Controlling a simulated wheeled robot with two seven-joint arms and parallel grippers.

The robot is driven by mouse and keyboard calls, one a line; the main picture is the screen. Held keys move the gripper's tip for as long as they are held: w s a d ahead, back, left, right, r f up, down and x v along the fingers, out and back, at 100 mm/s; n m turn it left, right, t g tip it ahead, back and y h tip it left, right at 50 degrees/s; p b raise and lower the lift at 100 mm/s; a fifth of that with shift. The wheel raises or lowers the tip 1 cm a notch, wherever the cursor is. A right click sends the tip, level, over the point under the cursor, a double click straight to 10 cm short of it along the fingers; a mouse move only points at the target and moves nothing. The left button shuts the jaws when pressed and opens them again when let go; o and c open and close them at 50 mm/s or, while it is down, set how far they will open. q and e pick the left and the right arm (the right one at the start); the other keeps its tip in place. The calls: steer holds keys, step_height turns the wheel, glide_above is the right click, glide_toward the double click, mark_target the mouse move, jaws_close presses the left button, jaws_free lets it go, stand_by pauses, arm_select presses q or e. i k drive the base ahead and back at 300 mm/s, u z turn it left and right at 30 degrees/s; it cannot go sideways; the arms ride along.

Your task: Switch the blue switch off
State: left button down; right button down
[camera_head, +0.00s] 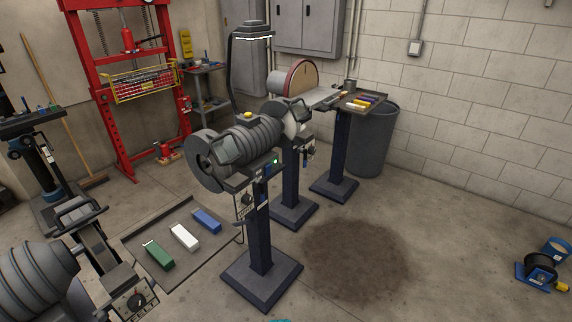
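A grey grinder-like machine (245,138) stands on a dark blue pedestal (260,225) in the middle of the head view. A small blue part (267,170) on its front, below the motor, looks like the blue switch. A small green light (275,161) glows right beside it. The switch is too small to tell its position.
A disc sander (300,78) and a small tool table (358,101) stand behind the machine. Another machine (40,275) fills the lower left. Green (158,255), white (184,237) and blue (207,221) bars lie on a tray. The stained floor (355,258) at right is clear.

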mark_target(267, 169)
steer(key=u, duration=0.45)
steer(key=i, duration=0.85)
steer(key=u, duration=0.75)
